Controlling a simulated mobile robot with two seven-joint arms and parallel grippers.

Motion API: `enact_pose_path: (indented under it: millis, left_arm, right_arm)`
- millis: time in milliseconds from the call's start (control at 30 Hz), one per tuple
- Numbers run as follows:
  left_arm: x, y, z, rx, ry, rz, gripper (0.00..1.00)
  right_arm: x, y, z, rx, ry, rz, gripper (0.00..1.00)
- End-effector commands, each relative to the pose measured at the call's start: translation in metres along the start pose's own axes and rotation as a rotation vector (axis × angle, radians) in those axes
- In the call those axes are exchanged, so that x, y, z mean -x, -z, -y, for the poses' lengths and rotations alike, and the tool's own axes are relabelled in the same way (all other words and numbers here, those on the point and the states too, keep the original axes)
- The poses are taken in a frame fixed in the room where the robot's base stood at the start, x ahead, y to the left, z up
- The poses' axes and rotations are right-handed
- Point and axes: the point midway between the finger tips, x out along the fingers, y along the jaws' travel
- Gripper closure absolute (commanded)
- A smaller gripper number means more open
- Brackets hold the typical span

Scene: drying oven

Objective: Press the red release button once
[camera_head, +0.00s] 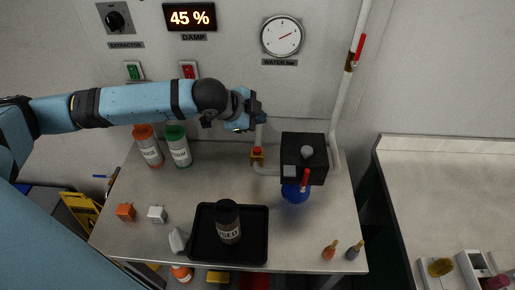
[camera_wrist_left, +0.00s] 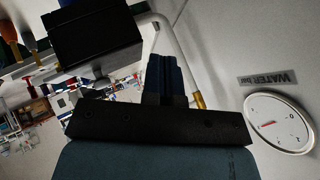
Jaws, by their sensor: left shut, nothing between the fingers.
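A small red-topped part on a yellow base (camera_head: 257,152), which looks like a red button, sits on the grey pipe at the back of the table. A red switch (camera_head: 188,70) is on the wall panel beside a green one; I cannot tell for sure which is the release button. My left gripper (camera_head: 259,112) is shut and empty, in front of the wall and above the red-topped part, apart from it. In the left wrist view, the closed fingers (camera_wrist_left: 164,76) point toward the pipe. My right gripper is not in view.
A black box (camera_head: 316,152) with a red lever and blue bulb stands right of the red-topped part. Orange and green bottles (camera_head: 178,147) stand to the left. A black tray (camera_head: 259,245) holds a dark jar (camera_head: 227,222). A round gauge (camera_head: 282,36) hangs above.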

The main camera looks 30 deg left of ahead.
Motion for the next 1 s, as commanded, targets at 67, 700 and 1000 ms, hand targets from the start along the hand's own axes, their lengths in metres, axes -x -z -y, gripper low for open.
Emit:
enact_pose_path:
  millis: [67, 700, 1000]
  left_arm:
    - [-0.003, -0.002, -0.002, 0.000, 0.000, 0.000, 1.00]
    - [-0.050, -0.036, -0.037, 0.001, -0.002, 0.000, 1.00]
    - [-0.061, -0.044, -0.044, 0.000, 0.000, 0.000, 1.00]
  right_arm:
    - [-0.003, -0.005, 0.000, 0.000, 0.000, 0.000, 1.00]
    - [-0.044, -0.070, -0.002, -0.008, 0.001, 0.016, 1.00]
    - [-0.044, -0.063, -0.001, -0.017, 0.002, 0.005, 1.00]
